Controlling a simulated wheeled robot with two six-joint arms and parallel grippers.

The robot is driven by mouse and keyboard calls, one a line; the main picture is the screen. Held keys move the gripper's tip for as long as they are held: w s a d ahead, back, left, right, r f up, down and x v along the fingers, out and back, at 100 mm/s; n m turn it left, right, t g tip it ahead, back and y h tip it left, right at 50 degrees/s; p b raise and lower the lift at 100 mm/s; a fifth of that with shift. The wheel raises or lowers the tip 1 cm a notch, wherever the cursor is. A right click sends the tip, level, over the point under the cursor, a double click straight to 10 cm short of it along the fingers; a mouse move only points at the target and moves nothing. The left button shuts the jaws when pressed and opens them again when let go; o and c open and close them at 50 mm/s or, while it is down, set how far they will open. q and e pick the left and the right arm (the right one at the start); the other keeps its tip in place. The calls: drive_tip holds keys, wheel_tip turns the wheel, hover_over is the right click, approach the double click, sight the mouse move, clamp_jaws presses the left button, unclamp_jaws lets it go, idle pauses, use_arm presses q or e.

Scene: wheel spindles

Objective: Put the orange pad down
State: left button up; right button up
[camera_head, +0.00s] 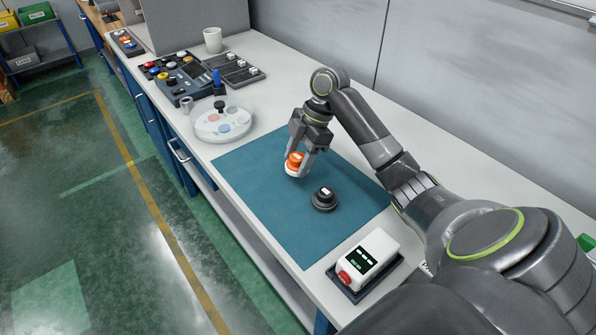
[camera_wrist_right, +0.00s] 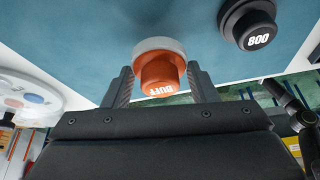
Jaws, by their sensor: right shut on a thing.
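The orange pad (camera_head: 294,161) has a pale disc at its base and is between the fingers of my right gripper (camera_head: 298,167), over the teal mat (camera_head: 255,190). In the right wrist view the pad (camera_wrist_right: 160,72) reads "BUFF" and sits between the two fingertips (camera_wrist_right: 160,84). My right gripper is shut on it. I cannot tell whether the pad touches the mat. A black pad (camera_head: 324,199) stands on the mat to the right and nearer; it also shows in the right wrist view (camera_wrist_right: 248,25), marked "800". My left gripper is not in view.
A round white tray (camera_head: 223,126) with coloured discs stands just beyond the mat's far left corner. A white device with a red button (camera_head: 366,258) sits at the mat's near edge. Button panels (camera_head: 180,85) and a white mug (camera_head: 212,41) are farther back. The mat's near-left part is clear.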

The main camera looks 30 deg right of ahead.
wheel_tip(320, 180, down, 3)
drive_tip(key=shift+s+a+f, duration=0.1)
drive_tip(key=shift+f, duration=0.15)
drive_tip(key=shift+f, duration=0.1)
drive_tip(key=o, duration=0.9)
drive_tip(key=v, duration=1.2)
drive_tip(key=shift+p, duration=0.3)
